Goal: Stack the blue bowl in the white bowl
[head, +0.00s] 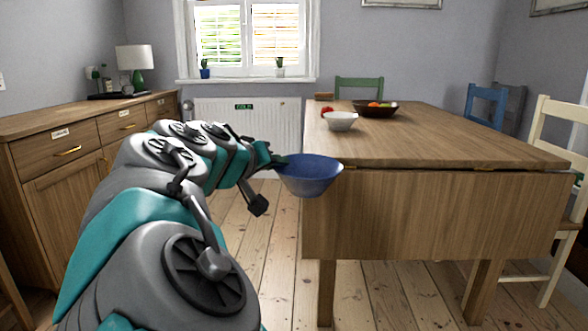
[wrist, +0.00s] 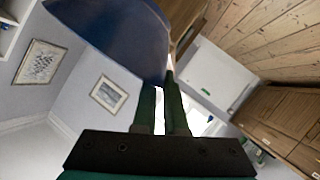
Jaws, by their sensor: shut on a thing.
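The blue bowl (head: 308,177) is held upright in the air by its left rim, just in front of the table's near left corner. It fills the upper left of the wrist view (wrist: 115,35). My gripper (head: 277,161) is shut on that rim; in the wrist view its two fingers (wrist: 168,95) meet the bowl's edge. The white bowl (head: 341,122) stands upright on the table near its left edge, farther back than the blue bowl and apart from it. The white bowl is not visible in the wrist view.
The wooden table (head: 440,141) holds a dark fruit bowl (head: 375,110) behind the white bowl and a red item (head: 327,110) beside it. A sideboard (head: 75,150) stands at left. Chairs surround the table's far and right sides. The table's near half is clear.

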